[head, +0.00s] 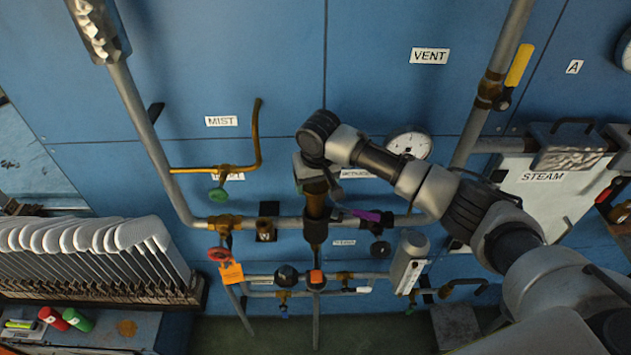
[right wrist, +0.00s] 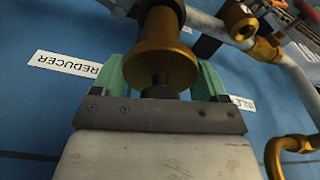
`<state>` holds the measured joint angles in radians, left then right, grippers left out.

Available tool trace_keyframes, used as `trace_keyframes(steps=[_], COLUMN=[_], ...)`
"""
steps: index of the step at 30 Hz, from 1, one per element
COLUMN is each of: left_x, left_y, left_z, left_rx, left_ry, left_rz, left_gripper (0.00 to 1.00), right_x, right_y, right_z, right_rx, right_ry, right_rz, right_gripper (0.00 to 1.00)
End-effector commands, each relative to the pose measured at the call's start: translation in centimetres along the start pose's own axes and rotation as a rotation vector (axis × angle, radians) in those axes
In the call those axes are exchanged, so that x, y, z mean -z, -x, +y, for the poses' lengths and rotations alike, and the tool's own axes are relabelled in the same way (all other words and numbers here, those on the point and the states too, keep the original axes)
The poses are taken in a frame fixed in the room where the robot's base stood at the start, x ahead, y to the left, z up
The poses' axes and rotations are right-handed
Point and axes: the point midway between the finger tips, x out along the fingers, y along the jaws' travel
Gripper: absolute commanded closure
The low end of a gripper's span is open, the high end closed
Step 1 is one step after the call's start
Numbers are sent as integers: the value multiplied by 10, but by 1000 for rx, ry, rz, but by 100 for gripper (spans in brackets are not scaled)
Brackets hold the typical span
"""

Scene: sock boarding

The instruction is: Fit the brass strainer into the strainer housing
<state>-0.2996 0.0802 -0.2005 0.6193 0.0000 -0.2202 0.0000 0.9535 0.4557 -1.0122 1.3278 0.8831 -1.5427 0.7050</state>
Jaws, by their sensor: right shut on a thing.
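My right gripper (right wrist: 165,75) has green fingers on both sides of a brass flanged piece, which I take for the brass strainer (right wrist: 163,62). A dark stub shows between the fingers at its near end. In the head view my right gripper (head: 314,184) is at the brass column on the horizontal pipe in the middle of the blue panel. My left gripper is not in view.
A gauge (head: 409,144) and a purple-handled valve (head: 372,216) are close to the right of the column. A green-knobbed valve (head: 219,194) and a red handwheel (head: 220,254) are to the left. A rack of white sock boards (head: 95,240) stands at the far left.

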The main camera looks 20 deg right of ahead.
Motion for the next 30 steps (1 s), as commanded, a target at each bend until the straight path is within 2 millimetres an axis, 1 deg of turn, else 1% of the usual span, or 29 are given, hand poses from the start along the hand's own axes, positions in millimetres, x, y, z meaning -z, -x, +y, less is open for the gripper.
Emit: trace_keyframes(steps=[5, 30], left_x=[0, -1], left_y=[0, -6], left_z=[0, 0], left_rx=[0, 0], left_ry=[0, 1], left_rz=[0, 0], left_gripper=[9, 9], right_x=[0, -3], right_y=[0, -21], right_z=[0, 0], right_rx=[1, 1], right_ry=[0, 0], right_rz=[2, 1], right_gripper=[59, 59])
